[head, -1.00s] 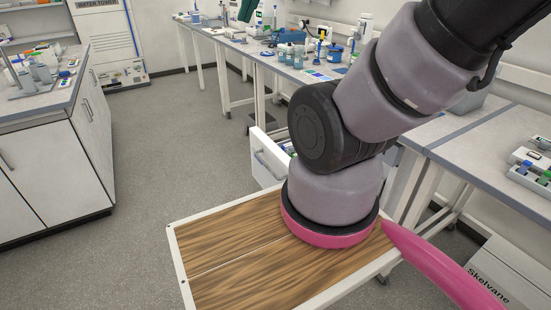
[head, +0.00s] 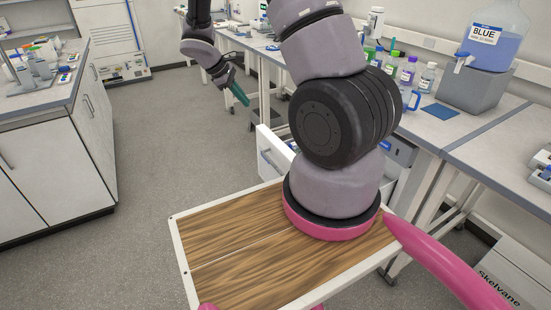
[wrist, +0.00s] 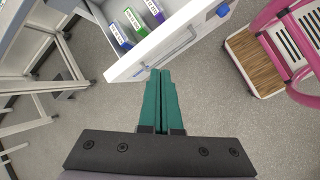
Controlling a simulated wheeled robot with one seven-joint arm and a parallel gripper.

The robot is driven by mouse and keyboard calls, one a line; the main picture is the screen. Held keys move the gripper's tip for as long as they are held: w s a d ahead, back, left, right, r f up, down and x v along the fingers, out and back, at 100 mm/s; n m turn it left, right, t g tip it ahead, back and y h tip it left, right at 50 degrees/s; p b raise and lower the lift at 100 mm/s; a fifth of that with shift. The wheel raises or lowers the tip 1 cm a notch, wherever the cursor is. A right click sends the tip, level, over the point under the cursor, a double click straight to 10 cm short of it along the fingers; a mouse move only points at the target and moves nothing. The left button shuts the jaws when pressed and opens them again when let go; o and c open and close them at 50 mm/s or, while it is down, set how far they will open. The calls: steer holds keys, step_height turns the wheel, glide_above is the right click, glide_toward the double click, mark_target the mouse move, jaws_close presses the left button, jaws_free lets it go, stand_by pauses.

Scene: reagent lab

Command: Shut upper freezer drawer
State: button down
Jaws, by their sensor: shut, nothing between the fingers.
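The open drawer (head: 268,152) sticks out from under the bench in the head view, partly hidden behind my arm. Its white front with a bar handle (wrist: 178,44) shows in the wrist view, with several labelled green, blue and purple items (wrist: 134,20) inside. My gripper (wrist: 157,72) has teal fingers, shut and empty. In the wrist view the fingertips overlap the lower edge of the drawer front beside the handle; I cannot tell whether they touch. In the head view my gripper (head: 240,97) is beyond the drawer and above it.
The right bench (head: 440,125) carries bottles and a blue-filled jug (head: 493,38) on a grey block. A left cabinet island (head: 55,140) stands across a clear stretch of floor (head: 150,150). A white box marked Skelvane (head: 490,265) sits low at the right.

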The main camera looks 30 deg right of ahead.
mark_target(273, 164)
step_height(273, 164, down, 23)
steer(key=d+n+h, duration=0.1)
steer(key=n+h, duration=0.2)
steer(key=n, duration=0.5)
steer(key=shift+n+t, duration=0.3)
steer(key=shift+t, duration=0.1)
steer(key=x, duration=0.4)
steer(key=d+r+x, duration=0.1)
steer(key=x, duration=0.6)
steer(key=shift+w+d, duration=0.2)
steer(key=shift+d, duration=1)
steer(key=shift+d, duration=0.1)
steer(key=w+d, duration=0.1)
steer(key=d, duration=3.4)
steer(key=shift+d, duration=0.2)
steer(key=shift+d+r, duration=0.15)
steer(key=shift+d, duration=0.05)
steer(key=shift+w+a, duration=0.1)
steer(key=shift+a, duration=0.05)
